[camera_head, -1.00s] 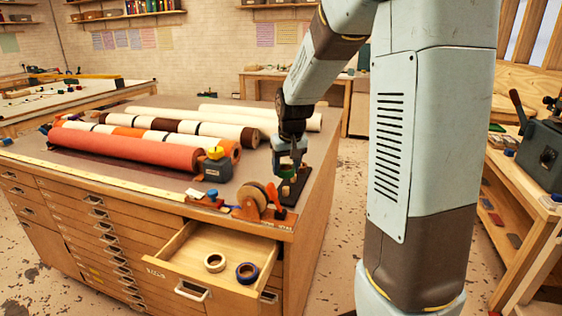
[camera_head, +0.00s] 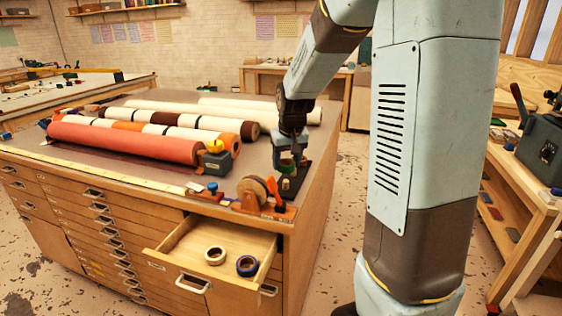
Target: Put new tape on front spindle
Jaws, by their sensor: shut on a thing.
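My gripper (camera_head: 289,157) points down over the right front corner of the cabinet top. It is shut on a small green thing (camera_head: 286,163) that looks like a tape roll; the jaws hide much of it. A dark base (camera_head: 297,181) lies just below, with a small pale olive post or core (camera_head: 286,184) on it. I cannot tell which spindle this is, or whether the green thing touches it.
A brown wheel (camera_head: 253,190) and an orange lever (camera_head: 273,191) stand close in front of the dark base. A grey block with a yellow top (camera_head: 215,147) and long foil rolls (camera_head: 120,143) lie to the left. The open drawer juts out over the floor.

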